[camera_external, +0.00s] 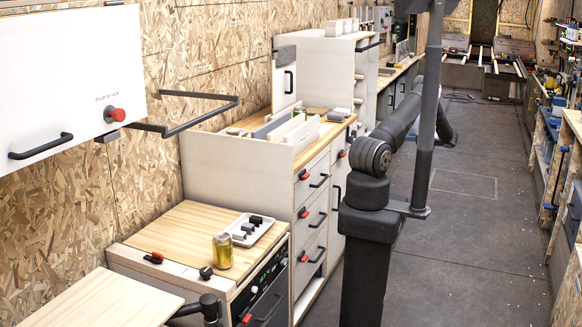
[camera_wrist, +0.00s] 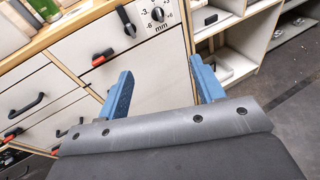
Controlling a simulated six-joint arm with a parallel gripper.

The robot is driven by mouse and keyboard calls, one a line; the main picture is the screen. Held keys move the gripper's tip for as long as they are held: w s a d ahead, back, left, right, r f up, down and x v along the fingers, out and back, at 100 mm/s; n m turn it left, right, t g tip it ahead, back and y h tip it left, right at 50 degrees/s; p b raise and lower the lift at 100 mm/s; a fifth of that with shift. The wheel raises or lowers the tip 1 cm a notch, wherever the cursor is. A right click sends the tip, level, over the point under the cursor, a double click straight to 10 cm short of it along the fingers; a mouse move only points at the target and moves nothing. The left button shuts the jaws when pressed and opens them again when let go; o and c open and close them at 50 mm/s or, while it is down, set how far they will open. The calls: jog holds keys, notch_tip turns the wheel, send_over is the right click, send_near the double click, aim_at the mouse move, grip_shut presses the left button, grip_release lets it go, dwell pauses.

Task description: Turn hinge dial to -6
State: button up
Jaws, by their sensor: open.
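The hinge dial (camera_wrist: 157,14) is a small dark knob on a white plate in the wrist view, at the top centre. Marks around it read -3, -6, +6 and mm; its exact pointer setting is too small to tell. My gripper (camera_wrist: 160,90) is open and empty, with its two blue fingers apart. The dial lies beyond the fingertips, above the gap between them in the picture. In the external view my arm stands in front of the cabinets, and the gripper and dial cannot be made out there.
A black handle (camera_wrist: 126,21) is left of the dial, and a red-and-black latch (camera_wrist: 102,57) sits lower left. White drawers (camera_wrist: 35,82) fill the left, and open shelves (camera_wrist: 235,50) lie to the right. In the external view the floor (camera_external: 480,200) right of the cabinets is clear.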

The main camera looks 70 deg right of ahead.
jog(key=w+d+f+m, duration=0.2)
jog(key=w+f+m, duration=0.1)
jog(key=w+m, duration=0.35)
jog(key=m+t+h, duration=0.2)
jog(key=m, duration=1)
send_near(354, 134)
jog(key=x, duration=0.7)
jog(key=shift+d, duration=0.5)
jog(key=shift+f, duration=0.1)
jog(key=c, duration=1)
jog(key=shift+n, duration=0.25)
